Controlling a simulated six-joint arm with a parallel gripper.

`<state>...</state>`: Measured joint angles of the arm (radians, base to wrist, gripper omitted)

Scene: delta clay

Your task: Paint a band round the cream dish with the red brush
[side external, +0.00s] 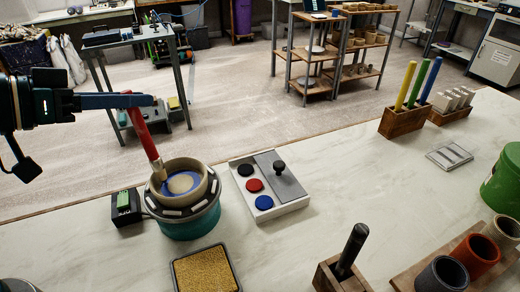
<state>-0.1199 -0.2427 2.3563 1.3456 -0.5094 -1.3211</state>
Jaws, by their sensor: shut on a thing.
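The cream dish (201,188) sits on a round banding wheel (188,226) with a teal base and pale marks on its dark rim. Blue shows inside the dish around a cream centre. My gripper (146,100) is shut on the upper end of the red brush (142,130), above and left of the dish. The brush slants down to the right, and its tip end is at the dish's left rim. I cannot tell whether the bristles touch the dish. No painted band is clear on the visible outer wall.
Right of the wheel is a paint box (290,207) with black, red and blue pads and a grey lid. A black box with a green switch (124,200) is close left. A gold sponge tray (205,272) lies in front. A tool block (335,278) and brush holder (401,123) stand right.

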